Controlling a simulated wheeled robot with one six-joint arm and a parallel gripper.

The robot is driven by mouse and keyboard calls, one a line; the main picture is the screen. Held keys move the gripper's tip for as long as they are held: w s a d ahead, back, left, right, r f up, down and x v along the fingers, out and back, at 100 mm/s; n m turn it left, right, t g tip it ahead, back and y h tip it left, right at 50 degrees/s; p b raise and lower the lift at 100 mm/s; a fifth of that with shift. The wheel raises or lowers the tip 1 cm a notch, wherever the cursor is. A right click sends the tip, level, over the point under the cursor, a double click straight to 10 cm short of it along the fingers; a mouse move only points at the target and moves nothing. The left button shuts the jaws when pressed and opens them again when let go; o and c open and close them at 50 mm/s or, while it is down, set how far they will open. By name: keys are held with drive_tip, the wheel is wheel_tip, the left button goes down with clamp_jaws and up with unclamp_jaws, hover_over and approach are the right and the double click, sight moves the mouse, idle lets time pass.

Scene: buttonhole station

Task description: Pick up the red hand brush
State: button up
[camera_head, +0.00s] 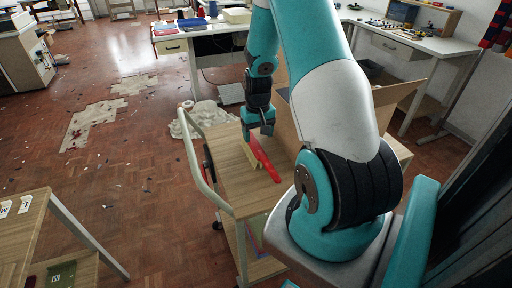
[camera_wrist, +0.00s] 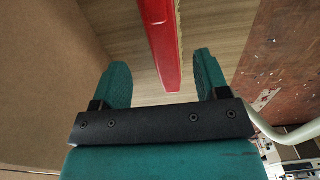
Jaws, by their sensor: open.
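The red hand brush (camera_head: 264,158) lies on the wooden top of a cart (camera_head: 232,184), below my gripper (camera_head: 258,132). In the wrist view the long red brush (camera_wrist: 163,45) runs down from the top edge, with a strip of pale bristles along its right side. Its near end shows between and beyond the two teal fingers of my gripper (camera_wrist: 162,80). The fingers are apart with nothing held between them. The far end of the brush is out of the wrist view. My gripper partly covers the brush in the head view.
A cardboard box (camera_head: 285,112) stands on the cart right beside the brush; its wall (camera_wrist: 40,75) fills the left of the wrist view. The cart's pale handle (camera_head: 198,160) rises at its left edge. A worktable (camera_head: 22,225) stands at front left, with open floor between.

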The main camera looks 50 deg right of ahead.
sight(256, 146)
drive_tip(key=f, duration=0.5)
drive_tip(key=f+p, duration=0.1)
drive_tip(key=f, duration=0.2)
drive_tip(key=shift+w, duration=0.25)
drive_tip(key=c, duration=1.2)
drive_tip(key=shift+r, duration=0.15)
